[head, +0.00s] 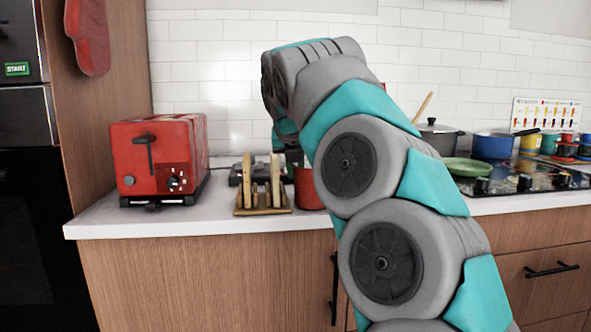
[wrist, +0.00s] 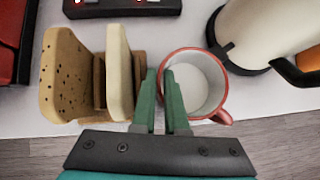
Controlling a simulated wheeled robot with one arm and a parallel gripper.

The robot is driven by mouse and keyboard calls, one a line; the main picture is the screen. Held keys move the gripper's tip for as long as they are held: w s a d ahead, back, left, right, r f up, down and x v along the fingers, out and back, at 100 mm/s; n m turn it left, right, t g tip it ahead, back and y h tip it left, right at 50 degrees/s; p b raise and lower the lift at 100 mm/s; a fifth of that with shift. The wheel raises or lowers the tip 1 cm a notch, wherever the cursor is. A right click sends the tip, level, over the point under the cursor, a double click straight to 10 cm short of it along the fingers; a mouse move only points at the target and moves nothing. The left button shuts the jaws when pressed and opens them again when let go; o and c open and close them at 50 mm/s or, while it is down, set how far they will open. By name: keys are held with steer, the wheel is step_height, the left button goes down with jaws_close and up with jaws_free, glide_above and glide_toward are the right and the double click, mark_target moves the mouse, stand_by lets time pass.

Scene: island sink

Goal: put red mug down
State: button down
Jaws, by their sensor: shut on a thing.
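The red mug (head: 307,190) is at the counter beside the toast rack, partly hidden by my arm in the head view. In the wrist view the mug (wrist: 219,108) shows its red rim, pale empty inside and a handle towards the lower right. My gripper (wrist: 164,75) is shut on the mug's left wall, one green finger inside the rim and one outside. The gripper (head: 294,158) points down into the mug in the head view. The mug looks upright. I cannot tell whether its base touches the white counter (head: 140,222).
A wooden toast rack (head: 263,210) with slices stands close on the mug's left. A red toaster (head: 155,160) is further left. A dark device (wrist: 120,8) lies behind the rack. A pale kettle (wrist: 262,35) stands right of the mug. The hob (head: 530,180) holds pans.

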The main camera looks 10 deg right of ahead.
steer(key=c, duration=1.2)
jaws_free()
steer(key=shift+c, duration=0.2)
steer(key=v, duration=1.2)
